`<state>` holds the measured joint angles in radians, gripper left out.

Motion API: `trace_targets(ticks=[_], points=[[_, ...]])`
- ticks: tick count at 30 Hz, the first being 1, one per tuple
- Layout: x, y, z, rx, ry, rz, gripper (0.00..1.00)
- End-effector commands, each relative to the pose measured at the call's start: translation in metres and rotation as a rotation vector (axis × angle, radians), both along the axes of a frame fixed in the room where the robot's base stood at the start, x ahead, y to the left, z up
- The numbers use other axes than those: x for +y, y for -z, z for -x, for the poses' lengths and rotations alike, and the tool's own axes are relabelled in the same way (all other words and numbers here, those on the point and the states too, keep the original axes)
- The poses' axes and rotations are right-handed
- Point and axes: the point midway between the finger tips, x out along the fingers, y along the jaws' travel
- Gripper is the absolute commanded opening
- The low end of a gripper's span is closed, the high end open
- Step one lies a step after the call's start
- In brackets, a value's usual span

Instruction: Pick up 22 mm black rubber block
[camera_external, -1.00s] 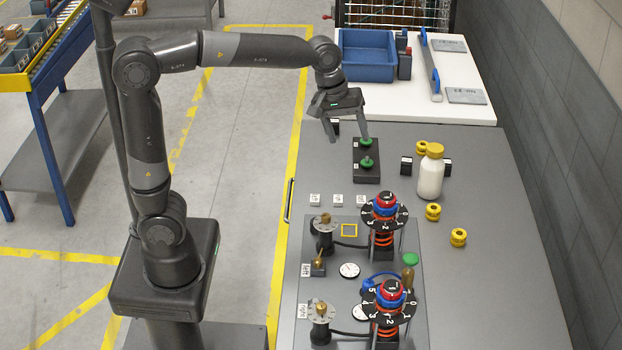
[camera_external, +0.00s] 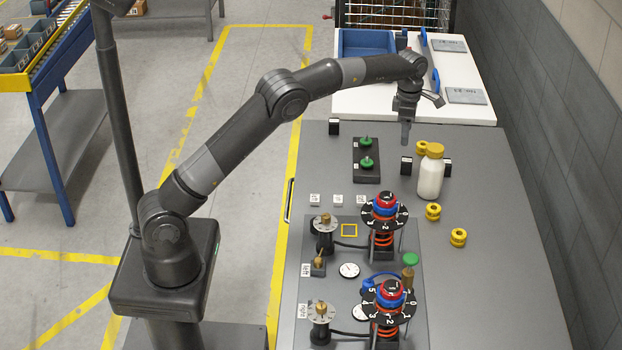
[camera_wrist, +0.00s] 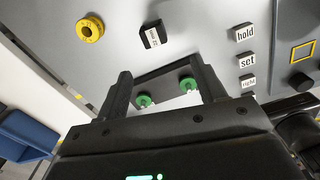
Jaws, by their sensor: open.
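Several small black blocks with white labels sit on the grey table: one at the back left (camera_external: 334,127), one right of the green-knobbed fixture (camera_external: 406,165), and one beside the white bottle (camera_external: 447,167). Their labels are too small to read in the external view, so I cannot tell which is the 22 mm one. One black block (camera_wrist: 153,36) shows in the wrist view beyond my fingertips, its label unclear. My gripper (camera_external: 406,135) is open and empty, pointing down above the table near the middle block; it also shows in the wrist view (camera_wrist: 160,80).
A black fixture with two green knobs (camera_external: 367,172) stands left of my gripper. The dial panel (camera_external: 349,300) is nearer. A blue bin (camera_external: 366,43) stands behind.

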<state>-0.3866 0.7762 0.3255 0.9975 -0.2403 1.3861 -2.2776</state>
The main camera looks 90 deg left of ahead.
Motion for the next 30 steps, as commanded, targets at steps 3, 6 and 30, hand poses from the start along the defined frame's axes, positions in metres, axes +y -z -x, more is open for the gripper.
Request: trace_targets(ticks=[3, 6, 30], points=[[0.01, 0.013, -0.003, 0.014, -0.066, 0.0, 0.64], [0.012, 0.022, -0.004, 0.018, -0.086, 0.002, 0.64], [0.009, 0.118, -0.007, 0.02, -0.086, 0.003, 0.64]])
